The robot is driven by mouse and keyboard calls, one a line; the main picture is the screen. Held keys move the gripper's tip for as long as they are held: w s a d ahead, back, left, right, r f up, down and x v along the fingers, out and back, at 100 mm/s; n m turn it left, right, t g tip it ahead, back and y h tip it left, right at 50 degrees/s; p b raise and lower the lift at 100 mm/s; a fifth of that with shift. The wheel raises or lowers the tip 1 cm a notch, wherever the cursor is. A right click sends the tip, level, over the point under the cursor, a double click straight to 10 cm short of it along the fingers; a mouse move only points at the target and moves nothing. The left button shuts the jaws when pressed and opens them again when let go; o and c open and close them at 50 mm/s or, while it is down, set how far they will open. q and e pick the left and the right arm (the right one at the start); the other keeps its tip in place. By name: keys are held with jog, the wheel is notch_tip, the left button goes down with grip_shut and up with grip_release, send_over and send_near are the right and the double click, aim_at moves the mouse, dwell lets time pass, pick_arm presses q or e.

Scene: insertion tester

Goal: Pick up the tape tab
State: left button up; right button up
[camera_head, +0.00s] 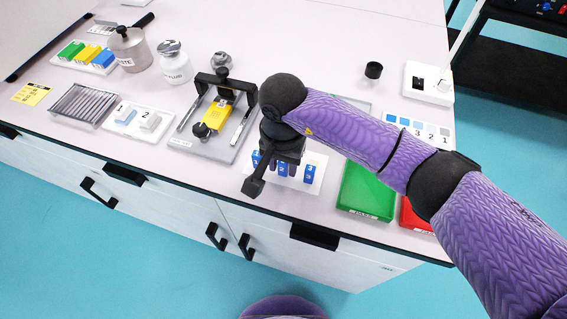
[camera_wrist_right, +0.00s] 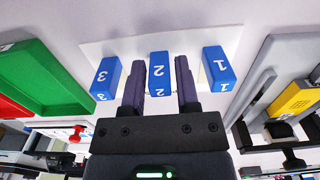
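Three blue numbered blocks, which look like the tape tabs, stand on a white card (camera_head: 314,187). They are tab 1 (camera_wrist_right: 219,69), tab 2 (camera_wrist_right: 160,74) and tab 3 (camera_wrist_right: 105,78). My right gripper (camera_wrist_right: 160,62) is open, with its two dark fingers on either side of tab 2. Narrow gaps seem to show beside the tab; contact cannot be told. In the head view my right gripper (camera_head: 283,167) points down over the card and partly hides the tabs. My left gripper is not in view.
A tester (camera_head: 217,147) with a yellow block stands left of the tabs. A green tray (camera_head: 367,190) and a red tray (camera_head: 416,218) lie to the right. The table's front edge is close.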

grip_shut()
